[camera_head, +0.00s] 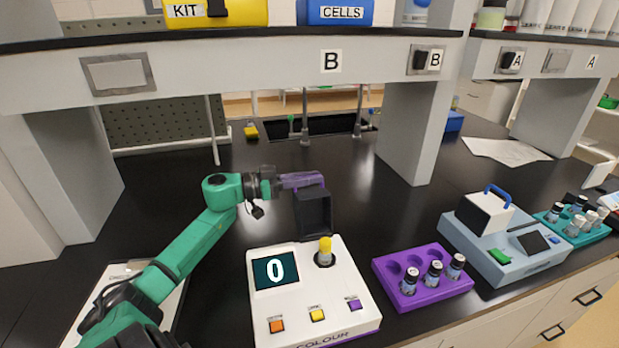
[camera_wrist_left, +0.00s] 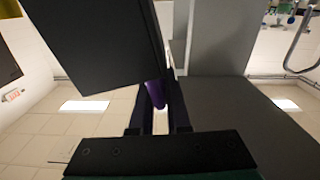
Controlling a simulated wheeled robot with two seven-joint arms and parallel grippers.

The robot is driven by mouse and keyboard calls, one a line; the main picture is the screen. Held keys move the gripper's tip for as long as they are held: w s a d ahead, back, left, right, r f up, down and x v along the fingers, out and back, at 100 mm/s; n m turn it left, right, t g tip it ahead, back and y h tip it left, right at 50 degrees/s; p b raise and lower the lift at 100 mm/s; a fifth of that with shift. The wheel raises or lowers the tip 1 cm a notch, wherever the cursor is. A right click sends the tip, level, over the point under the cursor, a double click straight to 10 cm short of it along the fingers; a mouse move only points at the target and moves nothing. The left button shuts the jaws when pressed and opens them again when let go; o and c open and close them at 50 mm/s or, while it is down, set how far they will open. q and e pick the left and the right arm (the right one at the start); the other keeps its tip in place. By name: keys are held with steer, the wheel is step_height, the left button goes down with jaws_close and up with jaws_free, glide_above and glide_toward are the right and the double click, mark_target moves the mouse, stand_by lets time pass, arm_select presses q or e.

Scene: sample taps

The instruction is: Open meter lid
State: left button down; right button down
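The colour meter (camera_head: 345,291) is a white box with a dark display reading 0, and orange, yellow and purple buttons. A yellow-topped piece (camera_head: 325,249) stands in its round dark well. The dark meter lid (camera_head: 314,214) stands raised behind the well, its hollow inside facing the head camera. My left gripper (camera_head: 303,180) is at the lid's top edge. In the left wrist view, the gripper's dark fingers (camera_wrist_left: 160,112) lie on both sides of a purple piece, seemingly the lid's handle (camera_wrist_left: 154,93), and the lid (camera_wrist_left: 95,40) fills the upper left. My right gripper is not in view.
A purple rack (camera_head: 420,287) with several dark vials stands right of the meter. A blue-grey instrument (camera_head: 505,243) and a teal vial rack (camera_head: 568,229) stand farther right. A shelf (camera_head: 250,60) spans overhead. Bare black bench lies behind the meter.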

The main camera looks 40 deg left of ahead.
mark_target(316, 196)
arm_select(q)
steer(key=shift+r, duration=0.1)
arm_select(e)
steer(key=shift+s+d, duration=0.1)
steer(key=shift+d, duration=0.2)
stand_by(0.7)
arm_select(q)
steer(key=shift+r, duration=0.1)
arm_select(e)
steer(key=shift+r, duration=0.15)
